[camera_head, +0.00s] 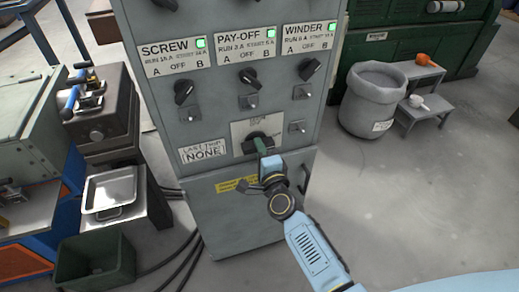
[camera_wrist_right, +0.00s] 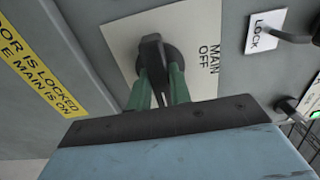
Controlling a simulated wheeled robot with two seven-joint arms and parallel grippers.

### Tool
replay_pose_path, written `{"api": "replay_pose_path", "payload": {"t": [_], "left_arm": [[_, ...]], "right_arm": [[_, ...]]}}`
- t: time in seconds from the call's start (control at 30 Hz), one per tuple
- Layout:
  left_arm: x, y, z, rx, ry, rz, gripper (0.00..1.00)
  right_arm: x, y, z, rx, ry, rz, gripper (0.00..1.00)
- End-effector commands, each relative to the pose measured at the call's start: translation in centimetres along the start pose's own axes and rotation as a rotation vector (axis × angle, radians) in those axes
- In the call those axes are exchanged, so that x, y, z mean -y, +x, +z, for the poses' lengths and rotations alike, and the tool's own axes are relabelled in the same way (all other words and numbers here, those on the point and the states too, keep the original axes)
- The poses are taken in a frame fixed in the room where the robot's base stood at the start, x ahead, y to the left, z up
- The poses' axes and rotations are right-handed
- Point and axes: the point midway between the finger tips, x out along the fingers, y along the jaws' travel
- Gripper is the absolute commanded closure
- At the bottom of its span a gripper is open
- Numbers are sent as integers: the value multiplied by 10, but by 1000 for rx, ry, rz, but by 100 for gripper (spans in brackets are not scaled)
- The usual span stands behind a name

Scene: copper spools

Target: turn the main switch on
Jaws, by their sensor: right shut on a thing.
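The main switch (camera_head: 258,138) is a black rotary knob on a pale plate, low on the grey cabinet's front. In the right wrist view, the switch (camera_wrist_right: 152,52) has a black handle, and the plate (camera_wrist_right: 118,38) reads "MAIN" and "OFF". My right gripper (camera_head: 261,146) reaches up to the switch from below. In the right wrist view its green fingers (camera_wrist_right: 160,85) lie on either side of the handle and are shut on it. The fingers partly hide the handle in the head view. My left gripper is not in view.
Above are three selector knobs for screw, pay-off (camera_head: 249,76) and winder, with green lamps lit. A "LOCK" label (camera_wrist_right: 257,32) and a yellow sticker (camera_wrist_right: 35,60) flank the switch. A grey bin (camera_head: 372,100) stands right; a metal tray (camera_head: 110,192) sits left.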

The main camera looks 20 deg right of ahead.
Motion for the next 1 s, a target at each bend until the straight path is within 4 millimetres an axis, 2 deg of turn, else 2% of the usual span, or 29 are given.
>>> {"api": "replay_pose_path", "payload": {"t": [0.17,0.2,0.37,0.73,0.87,1.0], "left_arm": [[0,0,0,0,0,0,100],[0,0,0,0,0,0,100],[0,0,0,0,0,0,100],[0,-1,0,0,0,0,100],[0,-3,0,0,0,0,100],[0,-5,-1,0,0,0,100]], "right_arm": [[-1,0,0,0,6,1,100],[-1,0,0,0,6,1,77],[0,0,0,0,4,1,58],[-1,-6,0,0,2,1,58],[-1,-24,0,0,3,2,58],[-1,-54,0,0,3,3,58]]}}
